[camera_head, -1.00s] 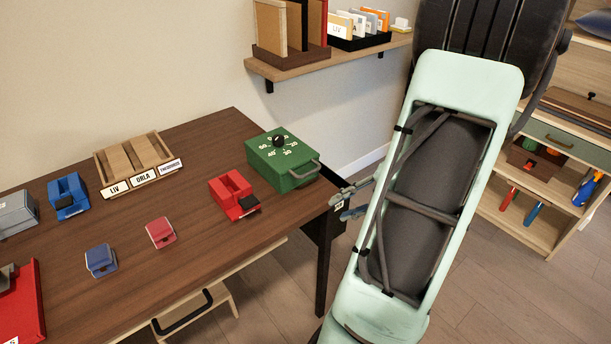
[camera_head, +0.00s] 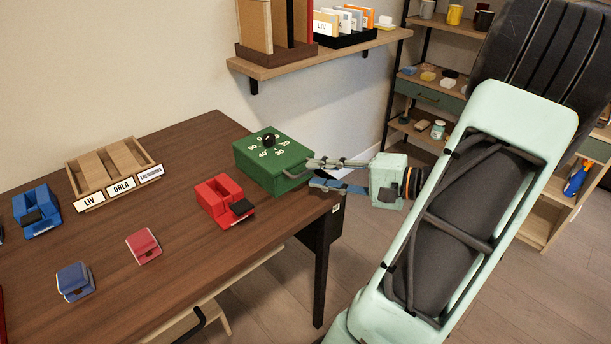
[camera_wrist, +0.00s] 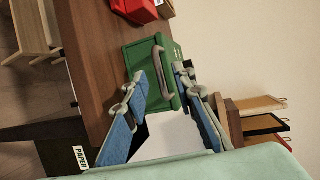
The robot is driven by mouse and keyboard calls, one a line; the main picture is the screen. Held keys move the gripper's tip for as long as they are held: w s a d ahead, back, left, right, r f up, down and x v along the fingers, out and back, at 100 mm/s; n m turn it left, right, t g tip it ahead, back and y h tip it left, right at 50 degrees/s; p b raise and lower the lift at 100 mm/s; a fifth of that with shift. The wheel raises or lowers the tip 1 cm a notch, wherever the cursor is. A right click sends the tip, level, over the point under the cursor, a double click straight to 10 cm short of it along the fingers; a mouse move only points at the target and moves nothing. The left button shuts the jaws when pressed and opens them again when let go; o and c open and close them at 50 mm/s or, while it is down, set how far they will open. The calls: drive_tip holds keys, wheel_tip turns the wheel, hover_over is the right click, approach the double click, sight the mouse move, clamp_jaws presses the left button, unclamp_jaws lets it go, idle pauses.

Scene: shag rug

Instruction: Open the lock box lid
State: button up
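The green lock box (camera_head: 272,160) sits at the far right corner of the dark wooden table, its lid closed. A black dial knob (camera_head: 268,140) with white numbers is on its top. A grey handle (camera_head: 299,168) is on its right side, and it also shows in the wrist view (camera_wrist: 162,68). My gripper (camera_head: 311,174) is at the handle side of the box, pointing left in the head view. In the wrist view my gripper (camera_wrist: 160,76) is open, with its fingertips on either side of the handle. I cannot tell whether they touch it.
A red stapler-like block (camera_head: 222,198) stands left of the box. Smaller blue (camera_head: 75,282) and red (camera_head: 143,246) blocks lie nearer. A labelled wooden tray (camera_head: 117,176) is at the back. A wall shelf (camera_head: 320,55) hangs above the box. Open floor lies right of the table.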

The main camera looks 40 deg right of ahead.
sight(308, 172)
drive_tip(key=shift+b+x, duration=0.3)
drive_tip(key=shift+x, duration=1.65)
clamp_jaws()
